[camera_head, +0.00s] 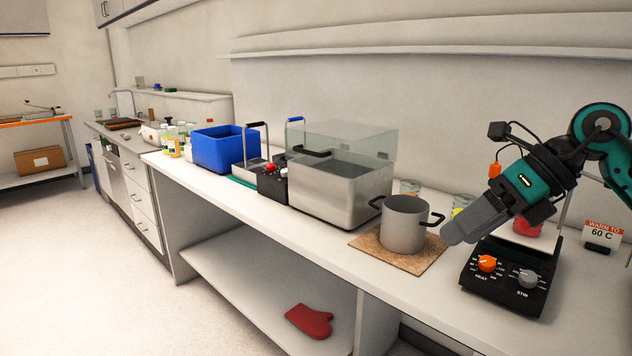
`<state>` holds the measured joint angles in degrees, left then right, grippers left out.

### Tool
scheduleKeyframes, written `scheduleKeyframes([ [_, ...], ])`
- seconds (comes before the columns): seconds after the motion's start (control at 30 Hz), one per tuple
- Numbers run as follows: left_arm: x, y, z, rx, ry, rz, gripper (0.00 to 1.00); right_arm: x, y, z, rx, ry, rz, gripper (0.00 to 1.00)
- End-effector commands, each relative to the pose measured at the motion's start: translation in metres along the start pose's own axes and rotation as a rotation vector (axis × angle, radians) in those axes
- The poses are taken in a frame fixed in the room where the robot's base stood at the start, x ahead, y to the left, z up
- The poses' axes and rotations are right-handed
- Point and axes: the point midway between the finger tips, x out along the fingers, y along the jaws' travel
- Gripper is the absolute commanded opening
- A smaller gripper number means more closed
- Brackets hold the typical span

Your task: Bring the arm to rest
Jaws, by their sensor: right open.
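My right gripper (462,231) reaches in from the right edge and points down to the left, above the counter. Its fingers are seen from the side, and nothing shows between them. The fingertips are just right of the grey pot (404,226) in the picture; I cannot tell whether they touch its handle. The pot stands on a cork mat (365,244). The black hotplate (513,289) with an orange and a grey knob is below the right arm, which hides part of it. My left gripper does not show.
A steel bath (330,195) with a clear lid stands left of the pot. A blue crate (219,150) and several bottles are farther left. A warm-to-60 C sign (602,234) stands at the right. A red mitt (309,321) lies on the lower shelf. The counter's front strip (400,295) is clear.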

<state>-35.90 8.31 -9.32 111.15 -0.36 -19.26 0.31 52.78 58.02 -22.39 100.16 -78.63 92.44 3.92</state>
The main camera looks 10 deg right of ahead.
Motion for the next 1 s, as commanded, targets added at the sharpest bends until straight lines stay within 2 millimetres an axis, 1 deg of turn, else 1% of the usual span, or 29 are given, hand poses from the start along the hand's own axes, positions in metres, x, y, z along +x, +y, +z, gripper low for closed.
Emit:
scheduleKeyframes([
  [0.03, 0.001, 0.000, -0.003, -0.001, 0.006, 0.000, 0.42, 0.029, 0.015, 0.001, 0.018, -0.032, 0.122, 1.00],
  [0.1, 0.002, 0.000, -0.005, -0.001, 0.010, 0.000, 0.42, 0.060, 0.036, 0.004, 0.067, -0.099, 0.291, 1.00],
  [0.2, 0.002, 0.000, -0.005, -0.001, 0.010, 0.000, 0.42, 0.095, 0.065, 0.008, 0.193, -0.215, 0.536, 1.00],
  [0.27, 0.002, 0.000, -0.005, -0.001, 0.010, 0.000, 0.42, 0.110, 0.077, 0.010, 0.300, -0.291, 0.671, 1.00],
  [0.3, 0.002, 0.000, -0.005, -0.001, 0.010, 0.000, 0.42, 0.117, 0.083, 0.011, 0.382, -0.343, 0.753, 1.00],
  [0.37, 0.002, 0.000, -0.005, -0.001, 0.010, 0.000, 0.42, 0.128, 0.086, 0.012, 0.522, -0.423, 0.865, 1.00],
  [0.43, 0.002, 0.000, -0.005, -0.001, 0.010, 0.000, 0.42, 0.139, 0.081, 0.011, 0.711, -0.515, 0.975, 1.00],
  [0.47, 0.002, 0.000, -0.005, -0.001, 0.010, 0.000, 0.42, 0.143, 0.077, 0.009, 0.797, -0.556, 1.015, 1.00],
  [0.57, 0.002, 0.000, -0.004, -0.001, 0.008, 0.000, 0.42, 0.163, 0.054, -0.006, 1.117, -0.683, 1.112, 1.00],
  [0.6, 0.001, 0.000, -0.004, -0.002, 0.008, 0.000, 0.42, 0.173, 0.043, -0.016, 1.254, -0.731, 1.133, 1.00],
  [0.67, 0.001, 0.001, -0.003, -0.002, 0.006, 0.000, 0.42, 0.190, 0.024, -0.037, 1.471, -0.800, 1.147, 1.00],
  [0.7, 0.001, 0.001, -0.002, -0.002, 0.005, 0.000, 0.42, 0.203, 0.012, -0.055, 1.620, -0.841, 1.142, 1.00],
  [0.77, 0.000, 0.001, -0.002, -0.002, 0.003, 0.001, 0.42, 0.224, -0.005, -0.087, 1.852, -0.897, 1.115, 1.00],
  [0.8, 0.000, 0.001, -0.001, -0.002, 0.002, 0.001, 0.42, 0.239, -0.014, -0.112, 2.008, -0.927, 1.083, 1.00],
  [0.87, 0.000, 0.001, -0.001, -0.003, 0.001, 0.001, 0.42, 0.259, -0.022, -0.151, 2.224, -0.961, 1.021, 1.00],
  [0.9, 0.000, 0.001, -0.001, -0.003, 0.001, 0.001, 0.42, 0.272, -0.025, -0.176, 2.353, -0.976, 0.973, 1.00],
  [0.97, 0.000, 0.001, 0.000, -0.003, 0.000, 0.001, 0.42, 0.288, -0.024, -0.210, 2.521, -0.988, 0.899, 1.00],
  [1.0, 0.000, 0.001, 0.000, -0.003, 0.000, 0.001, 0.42, 0.296, -0.023, -0.231, 2.617, -0.991, 0.850, 1.00],
])
